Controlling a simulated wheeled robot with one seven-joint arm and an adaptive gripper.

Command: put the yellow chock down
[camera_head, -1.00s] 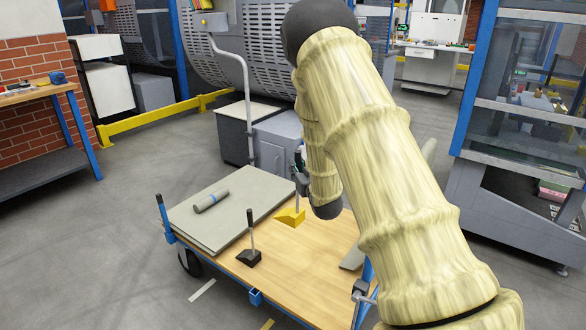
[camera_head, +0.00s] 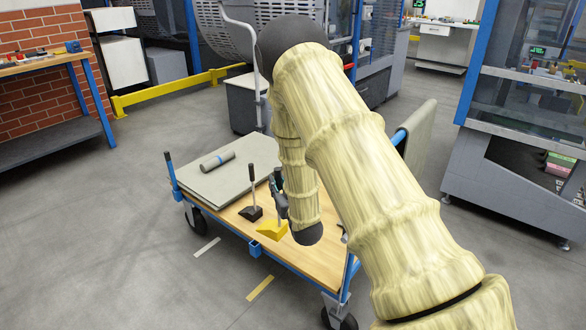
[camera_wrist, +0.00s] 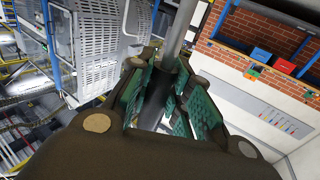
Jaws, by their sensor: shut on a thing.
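The yellow chock (camera_head: 271,231) is a wedge with an upright rod handle, near the front edge of the cart's wooden deck (camera_head: 318,262) in the head view.
A black chock (camera_head: 251,213) with its own handle stands on the deck just behind and left of the yellow one. A grey sheet stack (camera_head: 205,187) with a roll (camera_head: 217,161) fills the deck's left. A blue push handle (camera_head: 347,275) rises at the right end.

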